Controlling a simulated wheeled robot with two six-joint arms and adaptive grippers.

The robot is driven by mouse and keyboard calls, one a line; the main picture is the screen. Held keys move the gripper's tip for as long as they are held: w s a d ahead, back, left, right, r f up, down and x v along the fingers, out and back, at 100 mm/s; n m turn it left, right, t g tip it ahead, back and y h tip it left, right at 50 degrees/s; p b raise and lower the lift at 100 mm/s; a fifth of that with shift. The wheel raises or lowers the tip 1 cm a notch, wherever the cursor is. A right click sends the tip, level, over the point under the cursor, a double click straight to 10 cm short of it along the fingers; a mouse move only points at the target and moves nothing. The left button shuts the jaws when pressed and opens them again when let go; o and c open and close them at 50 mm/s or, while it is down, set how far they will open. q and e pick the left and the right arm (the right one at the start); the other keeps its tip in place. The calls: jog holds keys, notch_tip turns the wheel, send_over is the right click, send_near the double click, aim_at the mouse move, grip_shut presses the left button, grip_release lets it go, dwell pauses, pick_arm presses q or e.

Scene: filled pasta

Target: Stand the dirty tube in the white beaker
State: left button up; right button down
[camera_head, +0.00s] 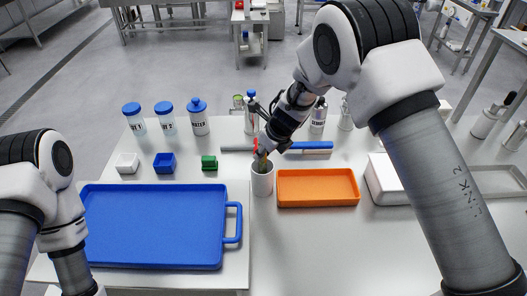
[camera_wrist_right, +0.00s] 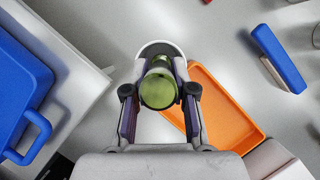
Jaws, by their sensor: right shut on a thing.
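The white beaker (camera_head: 262,183) stands at the left end of the orange tray in the head view. Its pale rim (camera_wrist_right: 160,47) shows behind the tube in the right wrist view. The dirty tube (camera_wrist_right: 158,90) has a greenish round end facing the wrist camera. My right gripper (camera_wrist_right: 159,92) is shut on it, one finger on each side. In the head view the right gripper (camera_head: 266,146) is right above the beaker, and the tube (camera_head: 262,162) reaches down into the beaker's mouth. The tube's lower end is hidden. My left gripper is out of view; only its arm shows.
The orange tray (camera_head: 318,203) is right of the beaker and the blue tray (camera_head: 150,262) is to its left. The front tabletop is clear.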

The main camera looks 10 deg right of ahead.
jog(key=c, duration=0.9)
grip_release()
jog(key=shift+o, duration=0.2)
jog(key=v, duration=1.2)
jog(key=shift+w, duration=0.1)
